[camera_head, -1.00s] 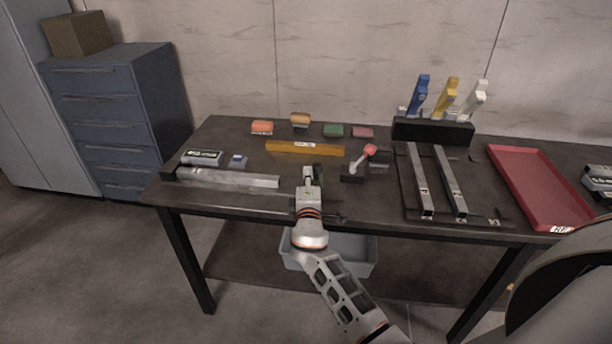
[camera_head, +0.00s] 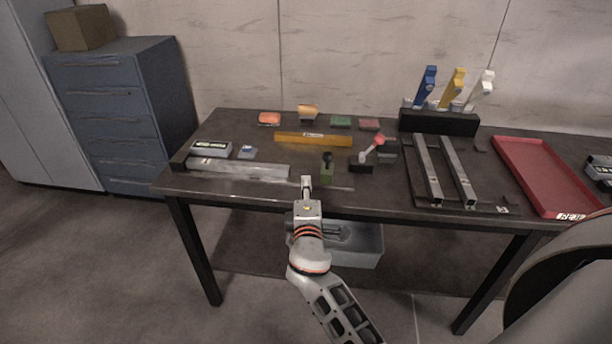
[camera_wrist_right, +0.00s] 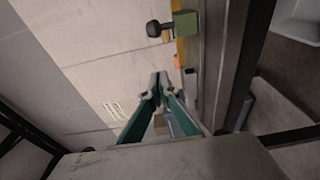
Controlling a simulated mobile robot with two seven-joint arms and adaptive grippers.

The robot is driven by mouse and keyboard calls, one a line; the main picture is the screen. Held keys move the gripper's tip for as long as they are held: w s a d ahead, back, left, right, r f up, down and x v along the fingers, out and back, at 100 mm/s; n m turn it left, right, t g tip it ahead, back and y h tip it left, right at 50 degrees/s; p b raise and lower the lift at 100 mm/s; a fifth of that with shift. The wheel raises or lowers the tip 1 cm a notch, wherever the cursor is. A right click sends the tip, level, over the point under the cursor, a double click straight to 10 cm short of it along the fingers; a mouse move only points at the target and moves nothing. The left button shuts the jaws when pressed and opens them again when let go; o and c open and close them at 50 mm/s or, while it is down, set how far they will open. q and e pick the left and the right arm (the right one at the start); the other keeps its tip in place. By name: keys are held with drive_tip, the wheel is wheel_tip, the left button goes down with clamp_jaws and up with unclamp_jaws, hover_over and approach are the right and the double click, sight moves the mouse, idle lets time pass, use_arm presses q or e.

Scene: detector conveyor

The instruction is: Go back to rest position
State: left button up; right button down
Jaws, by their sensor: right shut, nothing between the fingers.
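My right gripper (camera_head: 306,183) is at the front edge of the dark table (camera_head: 240,180), left of centre. It is shut and empty. In the right wrist view its green-sided fingers (camera_wrist_right: 158,88) come together with nothing between them. A small green block with a black knob (camera_head: 327,168) stands on the table just right of the gripper, apart from it. It also shows in the right wrist view (camera_wrist_right: 184,24). My left gripper is not in view.
A lever with a red ball (camera_head: 378,141), two metal rails (camera_head: 428,170), a red tray (camera_head: 545,178) and a yellow bar (camera_head: 313,139) are on the table. A grey bin (camera_head: 362,248) sits below. The floor at left is clear.

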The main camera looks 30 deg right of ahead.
drive_tip(key=s+a+f+m+g+y, duration=0.2)
drive_tip(key=s+f+y, duration=0.1)
drive_tip(key=s+f, duration=0.5)
drive_tip(key=s+a+f+m+g+y, duration=0.1)
drive_tip(key=s+a+f+y, duration=0.3)
drive_tip(key=f, duration=0.6)
drive_tip(key=s+a+f+m+g+y, duration=0.1)
drive_tip(key=s+a+f+m, duration=0.1)
drive_tip(key=s, duration=0.6)
drive_tip(key=s+a+f+m+g+y, duration=0.1)
drive_tip(key=s+a+f+m+y, duration=0.1)
drive_tip(key=s+f, duration=0.3)
drive_tip(key=s+m, duration=0.1)
drive_tip(key=s, duration=0.3)
drive_tip(key=shift+f+m+g, duration=0.15)
drive_tip(key=shift+m+g, duration=0.15)
